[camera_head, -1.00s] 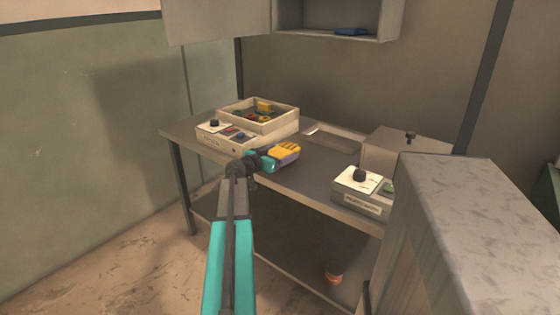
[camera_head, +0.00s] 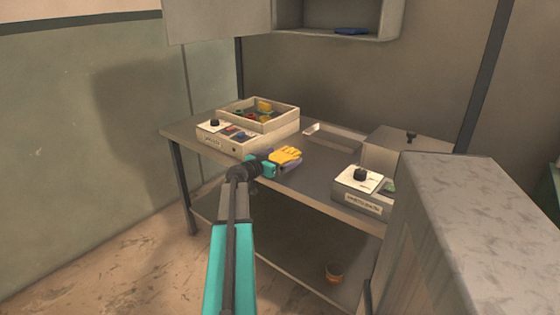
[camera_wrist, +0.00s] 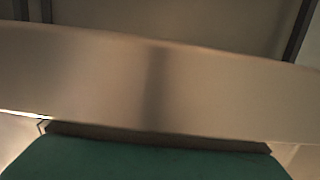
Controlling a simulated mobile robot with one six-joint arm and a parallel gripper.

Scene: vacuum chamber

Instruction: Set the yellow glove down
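The yellow glove (camera_head: 287,154) is at the end of my arm in the head view, over the middle of the grey workbench (camera_head: 325,181). Its grey-purple part shows below the yellow. My gripper (camera_head: 272,166) is right at the glove, on its near left side. The fingertips are hidden there, so their opening does not show. I cannot tell whether the glove touches the bench top. The wrist view shows a close beige surface and a dark green shape along the bottom, with no clear glove or fingers.
An open box with coloured items (camera_head: 258,115) stands behind left, beside a control box with a black knob (camera_head: 214,124). A second knob box (camera_head: 358,183) is on the right, with a grey case (camera_head: 390,150) behind it. A tall grey block (camera_head: 470,220) stands front right.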

